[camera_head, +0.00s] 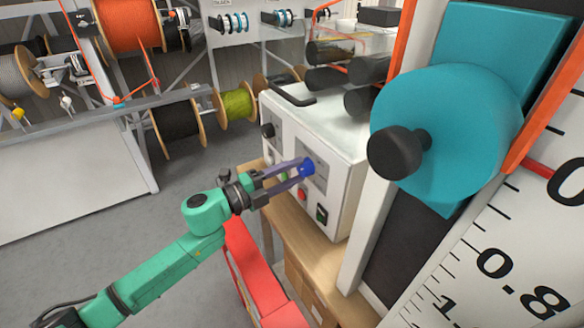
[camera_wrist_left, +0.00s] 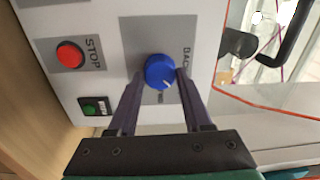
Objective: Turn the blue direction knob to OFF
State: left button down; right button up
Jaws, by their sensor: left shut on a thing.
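The blue direction knob (camera_head: 307,167) is on the front face of the white control box (camera_head: 343,190). In the left wrist view the knob (camera_wrist_left: 160,71) has a white pointer mark toward its lower right, on a grey plate whose lettering is partly hidden. My left gripper (camera_head: 289,177) is shut on the knob, with one dark finger on each side, as the left wrist view also shows (camera_wrist_left: 158,83). I cannot read the OFF label. My right gripper is not in view.
A red STOP button (camera_wrist_left: 70,54) and a green-lit switch (camera_wrist_left: 95,106) sit beside the knob. A black dial (camera_head: 268,130) is on the same box. The box stands on a wooden bench (camera_head: 300,240). A large teal wheel (camera_head: 455,125) stands to the right.

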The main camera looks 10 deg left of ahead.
pick_arm(q)
jog(key=shift+n, duration=0.3)
jog(key=shift+c, duration=1.6)
grip_release()
jog(key=shift+d, duration=0.1)
jog(key=shift+s+a+f, duration=0.15)
jog(key=shift+a, duration=0.1)
jog(key=b+v, duration=0.2)
jog(key=v, duration=1.2)
jog(key=shift+b, duration=0.35)
